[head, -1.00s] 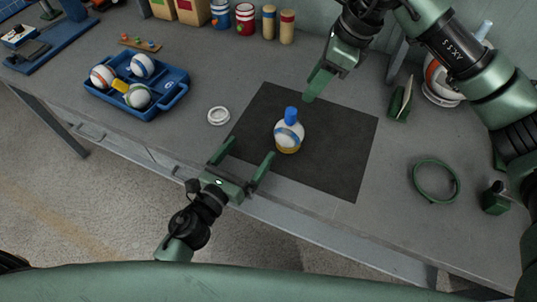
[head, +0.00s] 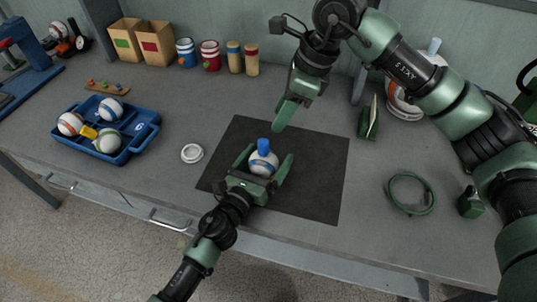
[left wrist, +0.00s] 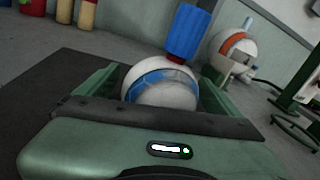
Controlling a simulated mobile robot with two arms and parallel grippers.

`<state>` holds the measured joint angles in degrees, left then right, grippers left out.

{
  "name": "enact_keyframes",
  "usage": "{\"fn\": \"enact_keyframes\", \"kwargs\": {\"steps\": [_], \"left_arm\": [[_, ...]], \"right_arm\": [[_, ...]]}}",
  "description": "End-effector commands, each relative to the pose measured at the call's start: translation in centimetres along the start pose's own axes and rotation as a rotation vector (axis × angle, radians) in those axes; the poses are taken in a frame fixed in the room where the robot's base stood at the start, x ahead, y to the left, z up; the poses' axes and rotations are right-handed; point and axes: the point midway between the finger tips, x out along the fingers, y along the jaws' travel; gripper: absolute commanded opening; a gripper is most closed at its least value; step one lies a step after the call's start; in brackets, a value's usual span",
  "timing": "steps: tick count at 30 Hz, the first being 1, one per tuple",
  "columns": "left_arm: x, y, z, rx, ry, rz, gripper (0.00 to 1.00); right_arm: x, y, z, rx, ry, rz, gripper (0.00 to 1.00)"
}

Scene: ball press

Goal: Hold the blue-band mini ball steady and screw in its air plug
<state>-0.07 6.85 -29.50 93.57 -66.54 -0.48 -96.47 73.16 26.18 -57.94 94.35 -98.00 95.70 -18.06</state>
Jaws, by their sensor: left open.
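The white blue-band mini ball (head: 261,166) sits on the dark mat (head: 325,175), with the blue air plug (head: 264,146) standing up from its top. The left wrist view shows the ball (left wrist: 158,88) between the fingers and the plug (left wrist: 188,34) tilted in that picture. My left gripper (head: 270,153) is open, one finger on each side of the ball; I cannot tell whether either touches it. My right gripper (head: 283,116) is above and behind the ball, pointing down, apart from the plug. Its fingers overlap in the picture, so its opening is unclear. The ball's underside is hidden.
A blue tray (head: 148,135) with several balls is on the left, and a white ring (head: 192,153) lies left of the mat. A green hose loop (head: 410,194) and a small green block (head: 470,203) lie right. Cans and boxes line the back.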

Motion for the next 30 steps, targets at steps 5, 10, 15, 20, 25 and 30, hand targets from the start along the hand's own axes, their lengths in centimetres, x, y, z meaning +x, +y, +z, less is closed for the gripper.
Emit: {"fn": "enact_keyframes", "kwargs": {"steps": [5,10,15,20,25,30], "left_arm": [[0.9,0.0,0.0,0.0,0.0,0.0,0.95],[1.0,0.0,0.0,0.0,0.0,0.0,0.95],[1.0,0.0,0.0,0.0,0.0,0.0,0.73],[1.0,0.0,0.0,0.0,0.0,0.0,0.3],[1.0,0.0,0.0,0.0,0.0,0.0,0.3],[1.0,0.0,0.0,0.0,0.0,0.0,0.3]], "right_arm": [[0.0,0.0,0.0,0.0,0.0,0.0,0.36],[0.0,0.0,0.0,0.0,0.0,0.0,0.36],[0.0,0.0,0.0,0.0,0.0,0.0,0.36],[0.0,0.0,0.0,0.0,0.0,0.0,0.36],[0.0,0.0,0.3,-0.053,0.014,0.004,0.46],[0.3,0.0,1.6,-0.308,0.081,0.029,0.46]]}}
